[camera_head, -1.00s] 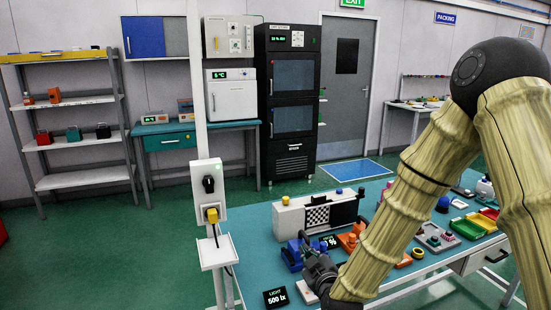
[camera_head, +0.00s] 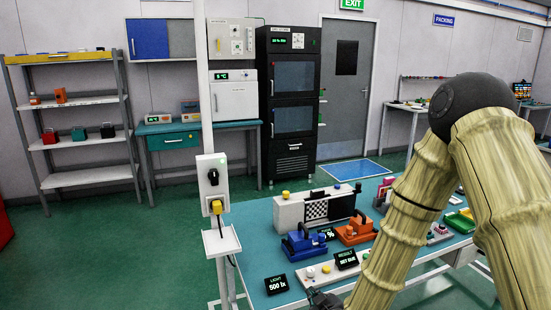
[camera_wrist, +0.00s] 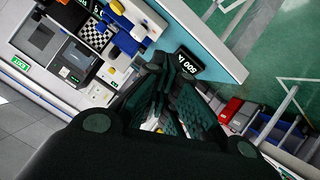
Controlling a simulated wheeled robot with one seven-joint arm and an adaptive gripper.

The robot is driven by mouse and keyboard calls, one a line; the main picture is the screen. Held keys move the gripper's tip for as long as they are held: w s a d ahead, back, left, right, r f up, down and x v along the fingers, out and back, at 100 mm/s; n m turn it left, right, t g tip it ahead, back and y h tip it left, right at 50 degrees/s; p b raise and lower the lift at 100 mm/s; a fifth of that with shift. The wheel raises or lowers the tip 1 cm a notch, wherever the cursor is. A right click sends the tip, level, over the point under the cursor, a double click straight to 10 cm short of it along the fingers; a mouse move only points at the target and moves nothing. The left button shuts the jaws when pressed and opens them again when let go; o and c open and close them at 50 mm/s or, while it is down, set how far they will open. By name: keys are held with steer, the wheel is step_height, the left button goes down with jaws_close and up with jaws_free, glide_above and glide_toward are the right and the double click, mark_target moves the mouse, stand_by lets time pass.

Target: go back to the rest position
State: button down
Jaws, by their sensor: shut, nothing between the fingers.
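My arm bends down from the right side in the head view. My gripper (camera_head: 322,300) is at the bottom edge there, partly cut off, near the front edge of the teal bench (camera_head: 255,240). In the wrist view, my gripper (camera_wrist: 168,85) shows as dark fingers, shut with nothing held. It hangs over the bench's front area, close to the light display reading 500 lx (camera_head: 276,285), which also shows in the wrist view (camera_wrist: 188,62).
A blue fixture (camera_head: 303,243), an orange fixture (camera_head: 357,230) and a result display (camera_head: 346,259) stand on the bench. Behind them is a white unit with a checkerboard (camera_head: 316,210). A post with a switch box (camera_head: 212,185) rises at the bench's left. Green floor lies open at left.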

steer(key=s+d+f+m+g+h, duration=0.1)
steer(key=s+d+f+m+g, duration=0.2)
steer(key=s+f, duration=0.65)
steer(key=s+d+f+m+g, duration=0.1)
steer(key=s+d+f+g, duration=0.25)
steer(key=s+f, duration=0.6)
steer(key=s+d+f+m+g, duration=0.2)
steer(key=s+f+g, duration=0.1)
steer(key=s, duration=0.7)
steer(key=s+d+f+m+g+h, duration=0.1)
steer(key=s+d+f+m+g, duration=0.1)
steer(key=s, duration=0.7)
step_height(320, 180, down, 3)
steer(key=shift+s+d+r+g+h, duration=0.1)
steer(key=shift+s+d+g+h, duration=0.25)
steer(key=shift+d+g, duration=0.2)
